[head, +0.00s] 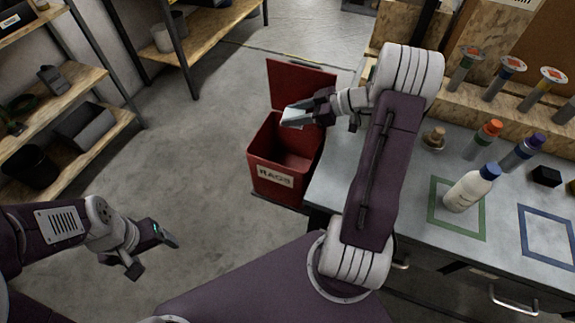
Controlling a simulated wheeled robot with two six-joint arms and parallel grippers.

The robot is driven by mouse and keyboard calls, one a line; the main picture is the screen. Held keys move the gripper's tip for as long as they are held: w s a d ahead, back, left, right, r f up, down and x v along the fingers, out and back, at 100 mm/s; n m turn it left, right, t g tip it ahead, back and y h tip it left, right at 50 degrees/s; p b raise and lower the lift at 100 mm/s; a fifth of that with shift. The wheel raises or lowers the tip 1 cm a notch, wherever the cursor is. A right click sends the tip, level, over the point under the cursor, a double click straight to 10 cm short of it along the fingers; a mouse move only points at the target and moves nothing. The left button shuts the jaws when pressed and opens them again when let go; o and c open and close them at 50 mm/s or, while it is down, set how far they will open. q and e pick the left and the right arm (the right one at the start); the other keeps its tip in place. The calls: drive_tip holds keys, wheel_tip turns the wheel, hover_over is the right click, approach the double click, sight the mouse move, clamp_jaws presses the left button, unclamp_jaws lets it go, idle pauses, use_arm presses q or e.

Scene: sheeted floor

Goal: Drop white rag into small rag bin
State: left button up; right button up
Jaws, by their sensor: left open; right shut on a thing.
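The white rag (295,116) is pinched in the fingers of my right gripper (300,113), which is shut on it. My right arm reaches over the workbench, and the gripper holds the rag above the open red bin. The bin (264,168) stands on the floor against the left end of the workbench. It has a RAGS label on its front, and its lid is raised at the back. My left gripper (153,252) is open and empty, low at the left over bare floor.
The workbench (400,215) at the right holds a white bottle with a blue cap (470,188), several capped tubes, and green and blue taped squares. Shelves (85,125) with boxes and pots stand along the left. The concrete floor (190,150) between is clear.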

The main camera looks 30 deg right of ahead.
drive_tip(key=shift+f, duration=1.4)
drive_tip(key=o, duration=1.4)
